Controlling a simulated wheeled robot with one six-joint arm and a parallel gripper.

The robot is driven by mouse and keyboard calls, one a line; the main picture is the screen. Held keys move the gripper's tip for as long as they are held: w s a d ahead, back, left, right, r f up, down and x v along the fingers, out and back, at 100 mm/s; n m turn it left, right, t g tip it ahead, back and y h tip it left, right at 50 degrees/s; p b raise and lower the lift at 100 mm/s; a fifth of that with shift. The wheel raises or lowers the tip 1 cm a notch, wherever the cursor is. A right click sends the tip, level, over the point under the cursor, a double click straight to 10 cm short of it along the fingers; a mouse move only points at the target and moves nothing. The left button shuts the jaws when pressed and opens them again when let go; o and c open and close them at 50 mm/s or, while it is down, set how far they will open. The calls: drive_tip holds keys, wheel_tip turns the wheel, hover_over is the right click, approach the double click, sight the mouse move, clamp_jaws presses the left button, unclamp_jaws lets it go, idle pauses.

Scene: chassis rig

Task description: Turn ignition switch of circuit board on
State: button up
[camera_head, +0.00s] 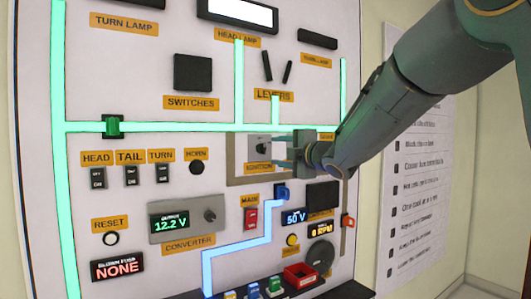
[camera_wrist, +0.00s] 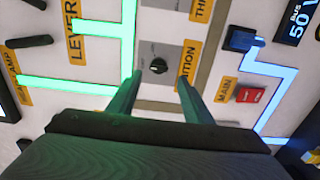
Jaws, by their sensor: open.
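The ignition switch (camera_head: 263,143) is a small dark knob on a grey plate, above the orange IGNITION label (camera_head: 258,167) on the upright board. In the wrist view the black round knob (camera_wrist: 158,66) has a light pointer mark and lies ahead of and between my fingers. My gripper (camera_head: 283,150) reaches in from the right, its fingers close to the switch plate. In the wrist view my gripper (camera_wrist: 157,88) is open, with nothing between the fingers. I cannot tell whether the fingertips touch the plate.
The red MAIN switch (camera_head: 251,218) and the converter (camera_head: 188,219) reading 12.2 V sit below. HEAD, TAIL and TURN switches (camera_head: 131,176) are to the left. A fuse display (camera_head: 117,266) reads NONE. A grey frame (camera_head: 234,160) surrounds the ignition area. A printed list (camera_head: 415,200) hangs at right.

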sight(264, 149)
drive_tip(key=shift+p+x, duration=1.25)
drive_tip(key=shift+x, duration=2.6)
drive_tip(key=shift+r, duration=0.1)
drive_tip(key=shift+c, duration=0.5)
drive_tip(key=c, duration=0.9)
